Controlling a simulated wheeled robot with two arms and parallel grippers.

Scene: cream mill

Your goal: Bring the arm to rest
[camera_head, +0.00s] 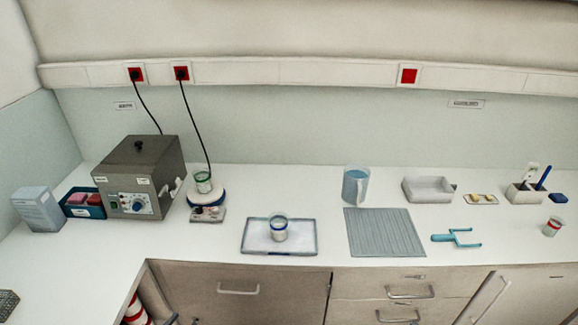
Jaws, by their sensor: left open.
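Only a small part of my left gripper (183,321) shows, as blue-grey tips at the bottom edge, below the front of the counter. It is open, with nothing seen between its tips, and apart from the things on the counter. The rest of it is cut off by the frame. My right gripper is not in view.
The white counter holds a grey box unit (140,180), a hotplate (207,200) with a beaker, a tray (252,246) with a beaker, a blue jug (355,186), a ridged mat (383,235) and a blue forked tool (457,237). Drawers (392,290) lie below.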

